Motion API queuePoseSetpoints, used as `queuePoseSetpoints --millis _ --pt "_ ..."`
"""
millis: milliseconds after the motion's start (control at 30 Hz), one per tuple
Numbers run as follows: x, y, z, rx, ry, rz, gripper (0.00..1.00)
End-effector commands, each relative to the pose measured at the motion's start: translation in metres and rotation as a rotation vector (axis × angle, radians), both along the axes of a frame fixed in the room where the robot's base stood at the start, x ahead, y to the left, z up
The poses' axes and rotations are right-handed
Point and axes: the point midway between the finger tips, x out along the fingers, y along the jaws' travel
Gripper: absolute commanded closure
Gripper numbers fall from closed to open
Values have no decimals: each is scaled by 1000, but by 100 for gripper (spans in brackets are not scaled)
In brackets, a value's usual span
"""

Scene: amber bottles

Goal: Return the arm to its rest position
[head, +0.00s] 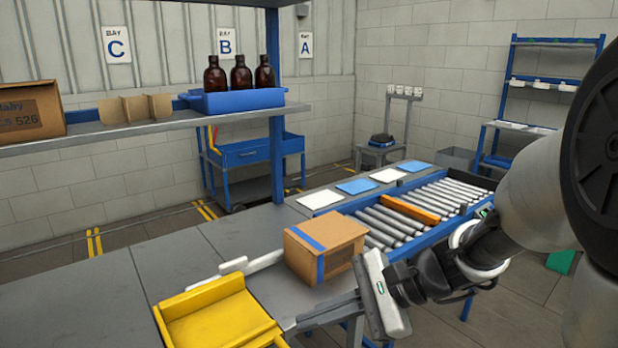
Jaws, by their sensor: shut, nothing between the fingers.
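My arm comes in from the right edge of the head view and reaches left and down. My gripper (292,325) is shut and empty. Its fingers point left, with their tips close to the right side of a yellow bin (215,300); I cannot tell whether they touch it. A cardboard box with blue tape (325,246) stands just behind the gripper. Three amber bottles (241,74) stand upright in a blue tray (232,101) on the shelf at the upper left, well away from the gripper.
A roller conveyor (405,220) runs to the back right beyond the box, beside white and blue mats (356,187). The grey shelf (150,130) overhangs the table at left and holds a cardboard box (30,112) and a divider (136,108). The table's left part (95,290) is bare.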

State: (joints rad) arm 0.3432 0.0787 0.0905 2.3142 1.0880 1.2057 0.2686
Motion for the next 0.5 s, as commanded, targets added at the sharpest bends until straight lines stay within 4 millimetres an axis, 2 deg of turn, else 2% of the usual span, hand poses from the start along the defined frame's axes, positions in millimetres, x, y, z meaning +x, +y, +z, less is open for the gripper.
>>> queuePoseSetpoints --millis 33,100,200,300,500 --pt "-24 6 6 -112 -61 97 100" --pt "-53 3 7 -273 -141 220 100" --pt "-82 -11 10 -484 -268 361 100" --pt "-96 -32 15 -659 -393 468 100" --pt "-103 -78 31 -948 -635 651 100"
